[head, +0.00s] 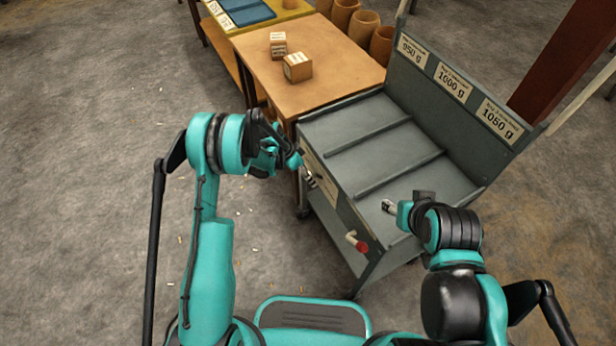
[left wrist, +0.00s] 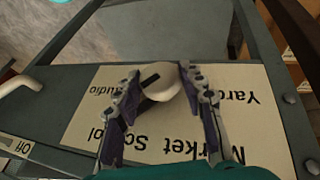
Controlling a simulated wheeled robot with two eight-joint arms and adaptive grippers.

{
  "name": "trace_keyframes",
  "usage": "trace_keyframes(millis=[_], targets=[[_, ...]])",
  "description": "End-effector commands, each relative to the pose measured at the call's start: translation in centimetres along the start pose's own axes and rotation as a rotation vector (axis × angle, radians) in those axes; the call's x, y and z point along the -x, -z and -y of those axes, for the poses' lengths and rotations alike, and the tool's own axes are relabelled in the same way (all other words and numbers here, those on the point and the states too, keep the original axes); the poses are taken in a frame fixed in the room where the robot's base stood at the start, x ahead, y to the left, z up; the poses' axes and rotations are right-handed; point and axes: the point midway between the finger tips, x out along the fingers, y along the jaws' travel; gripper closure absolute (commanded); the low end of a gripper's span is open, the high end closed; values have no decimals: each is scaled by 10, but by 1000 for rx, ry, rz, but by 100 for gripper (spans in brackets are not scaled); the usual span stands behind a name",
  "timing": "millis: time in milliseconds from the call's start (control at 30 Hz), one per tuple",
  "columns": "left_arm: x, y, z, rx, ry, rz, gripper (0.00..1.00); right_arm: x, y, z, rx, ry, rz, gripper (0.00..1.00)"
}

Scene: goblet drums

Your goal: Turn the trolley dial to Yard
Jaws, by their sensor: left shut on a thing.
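The grey trolley (head: 352,122) stands before me with a cream label plate (head: 327,181) on its near side. In the left wrist view the plate (left wrist: 85,125) appears upside down, with Yard at upper right, Market at lower right, School at lower left and a partly hidden word ending in "udio" at upper left. The round cream dial (left wrist: 163,88) has a dark mark on its upper left part; which word it points to I cannot tell. My left gripper (left wrist: 152,98) is shut on the dial, a finger on each side. My right gripper (head: 389,207) is over the trolley's tray, its jaws unclear.
A red-knobbed lever (head: 359,244) sticks out from the trolley's near side. An Off label (left wrist: 17,146) shows beside the plate. Weight labels (head: 452,82) line the trolley's back panel. A wooden table (head: 330,85) with two small boxes (head: 298,67) adjoins it. The floor at left is open.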

Motion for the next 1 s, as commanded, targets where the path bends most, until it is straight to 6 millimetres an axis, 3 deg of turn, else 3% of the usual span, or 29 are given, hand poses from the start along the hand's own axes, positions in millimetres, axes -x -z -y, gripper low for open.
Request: trace_keyframes(millis=[500, 1000], targets=[[-1, 0, 5, 120, -285, -1, 89, 0, 0, 0, 0, 0, 0, 52], [-1, 0, 5, 139, -330, -1, 89, 0, 0, 0, 0, 0, 0, 52]])
